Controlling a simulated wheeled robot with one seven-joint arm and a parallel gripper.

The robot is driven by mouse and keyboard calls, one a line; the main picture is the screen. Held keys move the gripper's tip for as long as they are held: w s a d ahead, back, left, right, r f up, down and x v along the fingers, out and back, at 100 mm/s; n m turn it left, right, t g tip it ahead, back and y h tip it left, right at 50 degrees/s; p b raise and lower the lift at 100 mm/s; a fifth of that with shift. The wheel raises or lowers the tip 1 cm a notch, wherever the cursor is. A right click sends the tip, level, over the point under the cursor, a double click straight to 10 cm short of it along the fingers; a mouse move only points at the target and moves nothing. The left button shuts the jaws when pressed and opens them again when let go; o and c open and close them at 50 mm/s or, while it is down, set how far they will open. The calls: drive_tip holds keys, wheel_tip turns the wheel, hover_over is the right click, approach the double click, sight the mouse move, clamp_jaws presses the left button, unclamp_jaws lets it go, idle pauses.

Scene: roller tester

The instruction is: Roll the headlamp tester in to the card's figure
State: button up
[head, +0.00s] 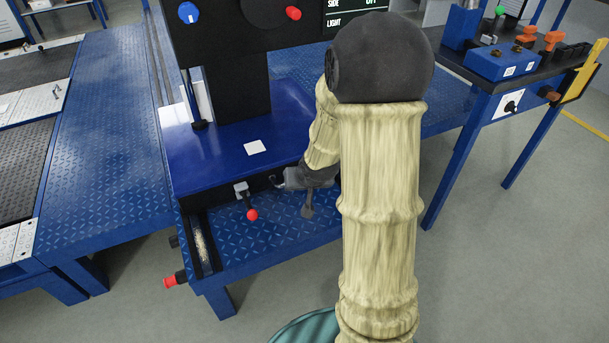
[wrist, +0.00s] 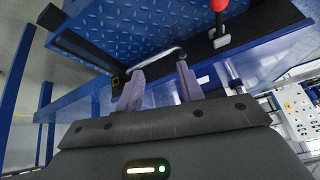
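The headlamp tester (head: 215,155) has a blue base and a dark upright column, and its black head with a screen is cut off at the top. A small white card (head: 255,147) lies on the base; any figure on it is unreadable. My gripper (head: 284,182) is at the base's dark front face, partly hidden by my arm. In the wrist view my gripper (wrist: 155,82) has its fingers apart, with a metal bar handle (wrist: 157,60) spanning across their tips. I cannot tell whether the fingers touch it.
A red-knobbed lever (head: 252,214) sticks out left of my gripper; it also shows in the wrist view (wrist: 219,8). A pale strip (head: 202,248) lies along the left rail, with a red-ended knob (head: 175,280) below. A workbench (head: 480,75) stands right; floor is clear at lower right.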

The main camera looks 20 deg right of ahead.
drive_tip(key=s+a+r+n+g, duration=0.1)
drive_tip(key=s+a+r+g, duration=0.1)
drive_tip(key=s+a, duration=0.2)
drive_tip(key=s+a+r+n+g, duration=0.1)
drive_tip(key=s+a+r, duration=0.2)
drive_tip(key=s, duration=0.8)
drive_tip(key=shift+a+n+g, duration=0.4)
drive_tip(key=shift+a, duration=0.3)
